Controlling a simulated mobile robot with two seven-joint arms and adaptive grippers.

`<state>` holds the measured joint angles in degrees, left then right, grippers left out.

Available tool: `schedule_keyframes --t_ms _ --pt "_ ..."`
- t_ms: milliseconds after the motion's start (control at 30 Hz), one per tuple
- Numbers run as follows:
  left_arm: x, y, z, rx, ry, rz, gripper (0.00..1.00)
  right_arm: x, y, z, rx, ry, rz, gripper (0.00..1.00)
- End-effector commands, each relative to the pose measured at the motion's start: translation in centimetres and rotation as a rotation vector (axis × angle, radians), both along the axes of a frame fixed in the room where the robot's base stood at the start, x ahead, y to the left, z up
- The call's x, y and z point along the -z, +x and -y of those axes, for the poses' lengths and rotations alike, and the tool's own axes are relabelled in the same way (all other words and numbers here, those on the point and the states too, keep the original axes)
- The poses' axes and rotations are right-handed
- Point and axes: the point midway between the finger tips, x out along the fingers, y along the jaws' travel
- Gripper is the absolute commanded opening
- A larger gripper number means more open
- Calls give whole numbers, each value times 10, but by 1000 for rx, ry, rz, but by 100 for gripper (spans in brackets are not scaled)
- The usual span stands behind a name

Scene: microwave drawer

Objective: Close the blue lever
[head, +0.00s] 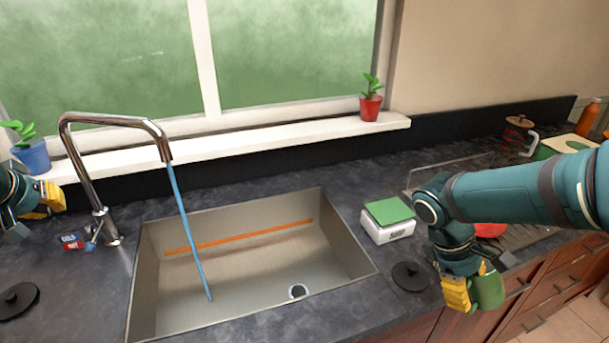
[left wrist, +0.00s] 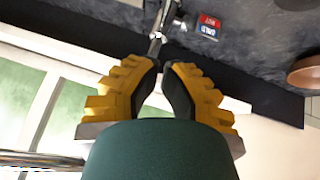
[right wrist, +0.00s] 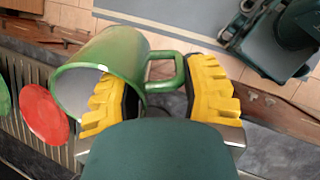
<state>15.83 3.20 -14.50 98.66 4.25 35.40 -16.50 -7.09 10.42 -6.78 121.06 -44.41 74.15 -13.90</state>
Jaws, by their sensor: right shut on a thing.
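A chrome faucet (head: 97,190) stands left of the sink, and a thin blue stream runs from its spout into the basin. At its base is a small lever with a blue tip (head: 91,245), beside a blue and red COLD/HOT label (head: 73,241); the label also shows in the left wrist view (left wrist: 208,26). My left gripper (head: 52,199) is left of the faucet, partly open and empty, with a chrome part of the faucet (left wrist: 158,35) beyond its fingertips. My right gripper (head: 470,292) is shut on a green mug (head: 488,289), whose handle shows in the right wrist view (right wrist: 165,70).
The sink (head: 250,250) has an orange stripe on its back wall. A white box with a green lid (head: 389,220) and black discs (head: 410,276) are on the counter. Potted plants stand on the sill (head: 371,98) and at left. A red plate (right wrist: 45,115) is near the mug.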

Motion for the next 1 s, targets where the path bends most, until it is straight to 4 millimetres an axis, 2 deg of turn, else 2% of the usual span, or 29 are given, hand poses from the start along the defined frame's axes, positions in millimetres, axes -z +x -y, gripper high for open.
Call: schedule_keyframes --t_ms 233,667,800,1000 --pt "15 13 -1 -1 1 3 0 3 0 0 0 -1 1 3" --pt "80 62 -5 -1 1 1 0 16 0 0 0 -1 1 3" --pt "100 60 -1 -1 0 3 0 22 0 0 0 -1 1 3" --pt "115 59 3 -1 1 4 0 25 0 0 0 -1 1 3"
